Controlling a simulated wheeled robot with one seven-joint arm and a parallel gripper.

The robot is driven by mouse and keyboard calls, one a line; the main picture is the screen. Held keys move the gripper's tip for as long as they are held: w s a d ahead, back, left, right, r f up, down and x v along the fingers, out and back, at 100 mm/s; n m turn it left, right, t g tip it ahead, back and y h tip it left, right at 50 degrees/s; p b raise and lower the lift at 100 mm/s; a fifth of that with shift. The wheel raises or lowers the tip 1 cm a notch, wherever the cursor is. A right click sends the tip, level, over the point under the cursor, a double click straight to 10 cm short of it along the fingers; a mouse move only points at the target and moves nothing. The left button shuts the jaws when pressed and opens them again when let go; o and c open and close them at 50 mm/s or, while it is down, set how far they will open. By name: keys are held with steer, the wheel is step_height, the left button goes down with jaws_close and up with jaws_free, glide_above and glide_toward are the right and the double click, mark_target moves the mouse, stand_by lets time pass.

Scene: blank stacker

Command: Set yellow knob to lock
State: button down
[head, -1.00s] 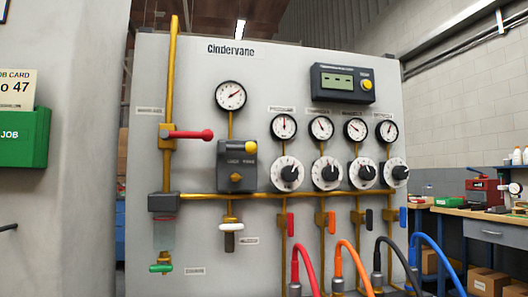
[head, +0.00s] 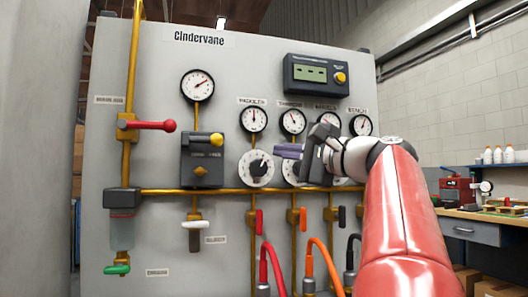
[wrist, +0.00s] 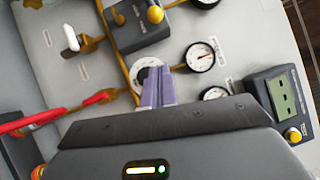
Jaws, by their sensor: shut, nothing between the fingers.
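A dark box (head: 203,165) on the grey panel carries a round yellow knob (head: 216,139) at its upper right and a smaller brass knob at its lower middle. The box's printed marks are too small to read. The yellow knob also shows near the top of the wrist view (wrist: 155,14). My gripper (head: 288,151) is shut and empty, its purple fingers pointing left in the head view. It is in front of the panel, right of the box and apart from the yellow knob. In the wrist view the fingers (wrist: 156,88) overlap a white dial.
A display unit (head: 315,75) at the panel's upper right has its own yellow button (head: 340,78). Several gauges and white dials line the panel; my arm hides some. A red lever (head: 150,125) sticks out left of the box. Red (head: 270,262) and orange hoses hang below.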

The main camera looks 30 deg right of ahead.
mark_target(205, 143)
steer(key=w+a+r+p, duration=0.2)
steer(key=w+a, duration=0.4)
steer(key=w, duration=0.4)
steer(key=shift+w+a, duration=0.15)
steer(key=shift+a, duration=0.1)
steer(key=shift+w+a, duration=0.2)
steer(key=shift+a, duration=0.55)
steer(key=shift+w+a, duration=0.2)
steer(key=shift+a, duration=0.5)
steer(key=shift+w+a, duration=0.2)
steer(key=shift+a, duration=0.55)
